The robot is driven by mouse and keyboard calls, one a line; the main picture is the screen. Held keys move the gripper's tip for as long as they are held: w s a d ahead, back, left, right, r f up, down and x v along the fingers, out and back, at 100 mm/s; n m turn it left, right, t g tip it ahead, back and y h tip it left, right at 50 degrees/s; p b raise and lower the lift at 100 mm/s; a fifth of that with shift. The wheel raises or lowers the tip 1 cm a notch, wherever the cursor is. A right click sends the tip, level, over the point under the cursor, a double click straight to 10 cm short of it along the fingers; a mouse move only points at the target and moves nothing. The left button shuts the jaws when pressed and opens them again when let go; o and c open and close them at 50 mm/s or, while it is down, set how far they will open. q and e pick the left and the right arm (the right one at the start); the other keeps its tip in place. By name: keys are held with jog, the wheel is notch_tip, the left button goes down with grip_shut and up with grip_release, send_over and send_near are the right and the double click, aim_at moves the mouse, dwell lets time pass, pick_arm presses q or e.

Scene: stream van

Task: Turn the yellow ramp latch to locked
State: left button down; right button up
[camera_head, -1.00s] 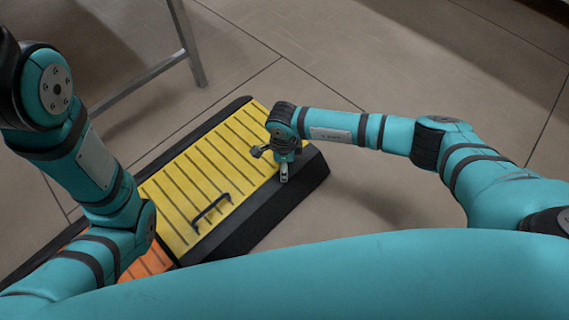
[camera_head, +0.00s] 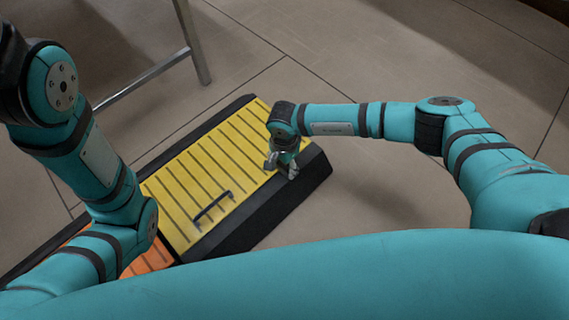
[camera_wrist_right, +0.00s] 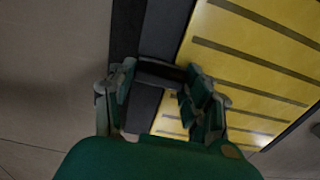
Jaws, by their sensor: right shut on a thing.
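The yellow ramp panel (camera_head: 195,172) has dark stripes and lies in a black frame (camera_head: 262,215) on the floor. My right gripper (camera_head: 286,170) is low over the panel's right end, beside the black edge. In the right wrist view, a dark bar that looks like the latch (camera_wrist_right: 160,72) lies between the two fingers of my right gripper (camera_wrist_right: 158,88), across the black edge strip next to the yellow panel (camera_wrist_right: 245,60). The gripper is shut on it. The latch is mostly hidden in the head view. My left gripper is out of view; only its arm shows.
A black grab handle (camera_head: 213,206) stands up from the yellow panel. An orange panel (camera_head: 150,261) adjoins it at the lower left. A grey metal leg (camera_head: 192,45) stands behind the ramp. The tiled floor right of the ramp is clear.

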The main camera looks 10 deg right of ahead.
aim_at(284, 167)
jog(key=shift+n, duration=0.3)
jog(key=o, duration=1.1)
jog(key=shift+o, duration=0.4)
notch_tip(284, 167, up, 12)
